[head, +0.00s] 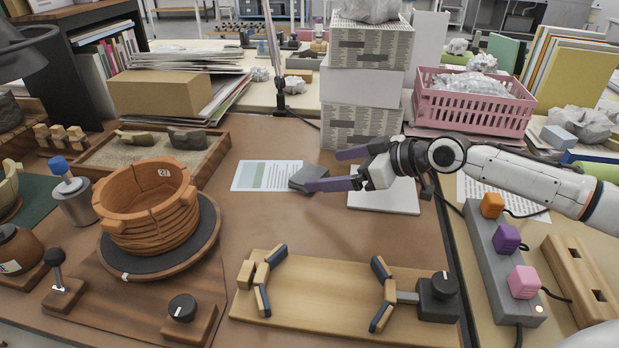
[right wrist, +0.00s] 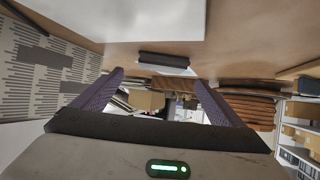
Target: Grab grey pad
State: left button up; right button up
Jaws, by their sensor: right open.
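The grey pad (head: 305,174) is a small dark block on the brown table, at the right end of a printed sheet. It also shows in the right wrist view (right wrist: 163,60), just beyond and between the fingertips. My right gripper (head: 322,171) has purple fingers spread apart and reaches in from the right. In the head view its nearer finger overlaps the pad's edge. The fingers (right wrist: 158,77) hold nothing; whether one touches the pad cannot be told. My left gripper is not in view.
The printed sheet (head: 262,176) lies left of the pad, and a white board (head: 385,202) lies under the arm. Stacked boxes (head: 362,125) stand behind. A wooden clamp board (head: 325,300) lies in front, and a cracked clay pot (head: 150,215) stands on a turntable at left.

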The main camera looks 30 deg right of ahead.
aim_at(311, 175)
jog(key=x, duration=0.5)
jog(key=shift+s+a+f, duration=0.1)
jog(key=shift+a+f, duration=0.05)
jog(key=shift+f, duration=0.1)
jog(key=c, duration=1.1)
